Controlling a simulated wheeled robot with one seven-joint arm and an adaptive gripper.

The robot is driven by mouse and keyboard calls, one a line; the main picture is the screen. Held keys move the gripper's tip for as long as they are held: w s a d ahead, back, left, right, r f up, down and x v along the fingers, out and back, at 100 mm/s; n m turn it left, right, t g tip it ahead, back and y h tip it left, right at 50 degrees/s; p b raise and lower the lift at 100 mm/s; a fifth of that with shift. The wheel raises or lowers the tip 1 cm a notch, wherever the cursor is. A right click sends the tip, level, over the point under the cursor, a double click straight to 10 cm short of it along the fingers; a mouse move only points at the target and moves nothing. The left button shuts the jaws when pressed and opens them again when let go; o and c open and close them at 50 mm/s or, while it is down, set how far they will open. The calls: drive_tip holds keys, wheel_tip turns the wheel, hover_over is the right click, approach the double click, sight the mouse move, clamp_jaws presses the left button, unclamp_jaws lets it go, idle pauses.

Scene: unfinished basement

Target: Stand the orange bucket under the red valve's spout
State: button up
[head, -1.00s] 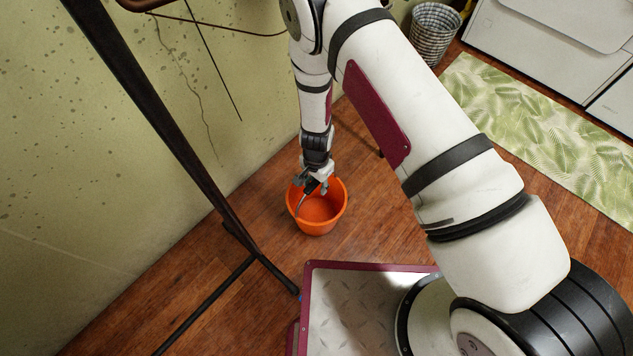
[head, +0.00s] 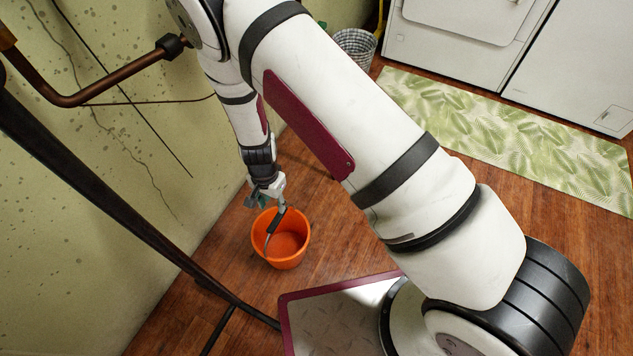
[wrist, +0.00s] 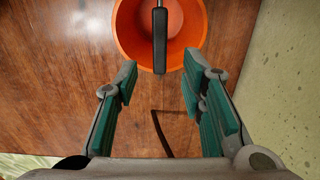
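The orange bucket (head: 290,262) stands upright on the wooden floor near the wall in the head view. Its handle (head: 275,224) is raised, with a black grip. My gripper (head: 267,201) is above the bucket's wall-side rim, pointing down. In the wrist view, my gripper (wrist: 160,66) is open, its two green-padded fingers wide apart. The handle's black grip (wrist: 160,38) lies just beyond the fingertips, centred between them, and the bucket (wrist: 128,28) is behind it. I see no red valve or spout in either view.
A copper pipe (head: 105,88) runs along the wall at upper left. A dark bar (head: 110,205) slants down beside the bucket. A checkered basket (head: 355,48), white appliances (head: 455,45) and a leaf-patterned mat (head: 510,135) lie at the back right. Floor right of the bucket is clear.

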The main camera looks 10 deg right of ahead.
wheel_tip(320, 180, up, 19)
drive_tip(key=w+d+n+y, duration=0.1)
drive_tip(key=n+y, duration=0.1)
drive_tip(key=s+d+r+n, duration=0.1)
drive_tip(key=s+d+r, duration=0.2)
drive_tip(key=r, duration=0.4)
drive_tip(key=s+d+r+n, duration=0.1)
drive_tip(key=s+d+r, duration=0.15)
drive_tip(key=r, duration=0.55)
drive_tip(key=s+d+r+n, duration=0.2)
drive_tip(key=s+d+r, duration=0.7)
drive_tip(key=s+r, duration=0.15)
drive_tip(key=s+d+h, duration=0.1)
drive_tip(key=s+d, duration=0.2)
drive_tip(key=s, duration=0.4)
drive_tip(key=s+d+r+n+h, duration=0.1)
drive_tip(key=s+d, duration=0.2)
drive_tip(key=s, duration=0.4)
drive_tip(key=shift+r+n, duration=0.25)
drive_tip(key=shift+n, duration=0.05)
drive_tip(key=shift+d, duration=0.1)
